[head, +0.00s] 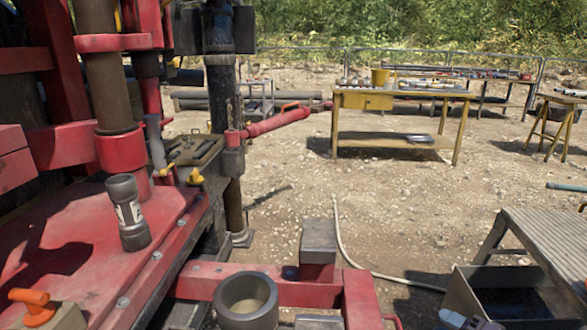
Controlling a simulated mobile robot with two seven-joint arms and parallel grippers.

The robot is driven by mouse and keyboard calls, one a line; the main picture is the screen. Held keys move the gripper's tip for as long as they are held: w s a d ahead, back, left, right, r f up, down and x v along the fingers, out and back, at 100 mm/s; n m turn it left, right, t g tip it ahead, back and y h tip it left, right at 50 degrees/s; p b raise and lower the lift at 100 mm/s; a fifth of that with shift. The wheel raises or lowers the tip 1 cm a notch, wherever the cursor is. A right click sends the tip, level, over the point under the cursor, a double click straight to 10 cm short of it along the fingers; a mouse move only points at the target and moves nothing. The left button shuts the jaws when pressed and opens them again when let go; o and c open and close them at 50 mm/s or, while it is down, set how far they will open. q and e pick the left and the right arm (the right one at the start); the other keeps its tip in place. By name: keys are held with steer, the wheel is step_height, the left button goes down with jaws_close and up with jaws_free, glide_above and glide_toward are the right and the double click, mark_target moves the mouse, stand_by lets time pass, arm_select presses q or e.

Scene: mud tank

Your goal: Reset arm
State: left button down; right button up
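The task names no object. Closest to me is a red drill rig deck (60,250) at the left. A dark grey threaded cylinder (128,212) with a white label stands upright on the deck. An orange-handled item (38,306) sits at the deck's near left corner.
A grey round pot (246,302) stands by the red frame beam (195,284). A dark metal tank (500,290) and a slatted platform (550,235) are at the right. A yellow workbench (402,93) stands farther back. Gravel between is mostly clear, crossed by a pale hose (342,240).

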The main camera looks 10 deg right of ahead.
steer(key=s+a+f+m+g+h, duration=0.25)
steer(key=s+a+m, duration=0.35)
steer(key=s, duration=0.4)
steer(key=s+a+f+m+g+h, duration=0.1)
steer(key=s+a+m+h, duration=0.2)
steer(key=s+a+m, duration=0.55)
steer(key=s+a+f+m+g+h, duration=0.15)
steer(key=s+m, duration=0.35)
steer(key=s, duration=0.8)
arm_select(q)
step_height(320, 180, up, 10)
steer(key=s+a+n+p, duration=0.1)
steer(key=p, duration=1.4)
steer(key=shift+n+t+y, duration=0.3)
steer(key=shift+n+t, duration=0.1)
arm_select(e)
step_height(320, 180, up, 10)
steer(key=d+m+t+h, duration=0.1)
steer(key=m, duration=0.1)
steer(key=shift+d+r, duration=0.15)
steer(key=shift+r, duration=0.05)
steer(key=shift+s, duration=0.1)
